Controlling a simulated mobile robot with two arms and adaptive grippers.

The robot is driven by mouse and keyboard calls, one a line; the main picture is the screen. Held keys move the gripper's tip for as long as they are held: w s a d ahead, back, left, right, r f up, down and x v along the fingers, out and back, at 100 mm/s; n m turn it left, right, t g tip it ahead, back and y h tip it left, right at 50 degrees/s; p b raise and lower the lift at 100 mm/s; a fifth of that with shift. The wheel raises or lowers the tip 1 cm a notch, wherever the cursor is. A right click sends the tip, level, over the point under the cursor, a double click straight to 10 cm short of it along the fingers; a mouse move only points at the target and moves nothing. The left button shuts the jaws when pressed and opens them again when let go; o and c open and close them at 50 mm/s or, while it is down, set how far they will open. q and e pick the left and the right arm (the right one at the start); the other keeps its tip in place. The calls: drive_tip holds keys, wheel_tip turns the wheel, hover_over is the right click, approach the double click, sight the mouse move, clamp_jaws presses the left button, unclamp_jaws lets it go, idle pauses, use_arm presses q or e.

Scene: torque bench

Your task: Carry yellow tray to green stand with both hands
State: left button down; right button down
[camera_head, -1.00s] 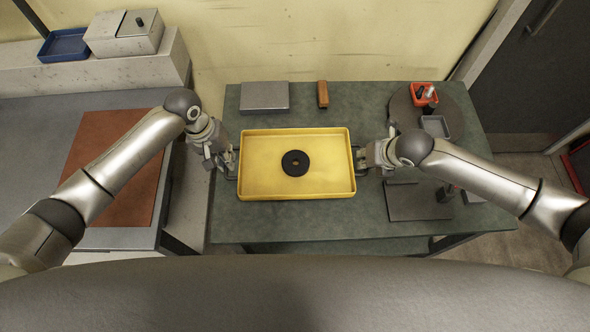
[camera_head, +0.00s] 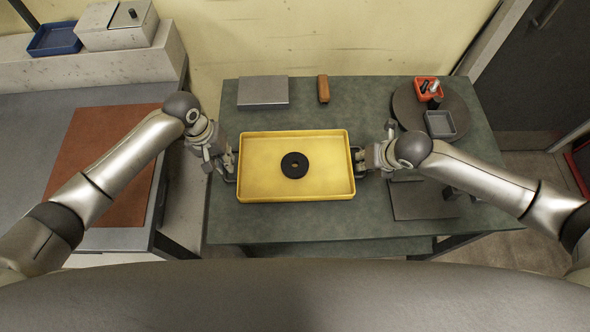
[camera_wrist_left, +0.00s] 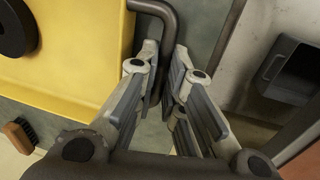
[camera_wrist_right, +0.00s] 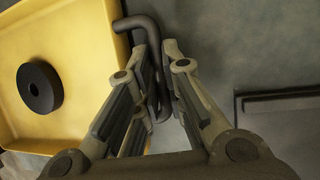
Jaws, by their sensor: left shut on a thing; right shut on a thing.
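The yellow tray (camera_head: 250,190) is level, with a black ring-shaped disc (camera_head: 295,165) near its middle. It is in front of a dark green-topped table (camera_head: 230,222) in the head view; the gap beneath it cannot be judged. My left gripper (camera_head: 228,170) is shut on the dark handle at the tray's left end, and the handle shows between its fingers in the left wrist view (camera_wrist_left: 163,75). My right gripper (camera_head: 366,160) is shut on the right handle, also seen in the right wrist view (camera_wrist_right: 155,85). No separate green stand is distinguishable.
A grey box (camera_head: 263,92) and a brown brush (camera_head: 323,89) lie behind the tray. A round dark plate (camera_head: 408,105) carries an orange bin (camera_head: 427,88) and a grey bin (camera_head: 440,124). A dark flat plate (camera_head: 420,203) lies right. A grey bench (camera_head: 45,125) is left.

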use_arm(q)
drive_tip(key=shift+f+b, duration=0.4)
drive_tip(key=shift+f, duration=0.1)
use_arm(e)
drive_tip(key=shift+f, duration=0.5)
use_arm(q)
drive_tip(key=c, duration=1.5)
unclamp_jaws()
drive_tip(key=shift+c, duration=0.2)
use_arm(e)
drive_tip(key=c, duration=1.5)
unclamp_jaws()
use_arm(q)
wheel_tip(320, 180, up, 12)
drive_tip(key=a, duration=0.2)
use_arm(e)
drive_tip(key=v, duration=1.2)
use_arm(q)
drive_tip(key=shift+s+a+f, duration=0.1)
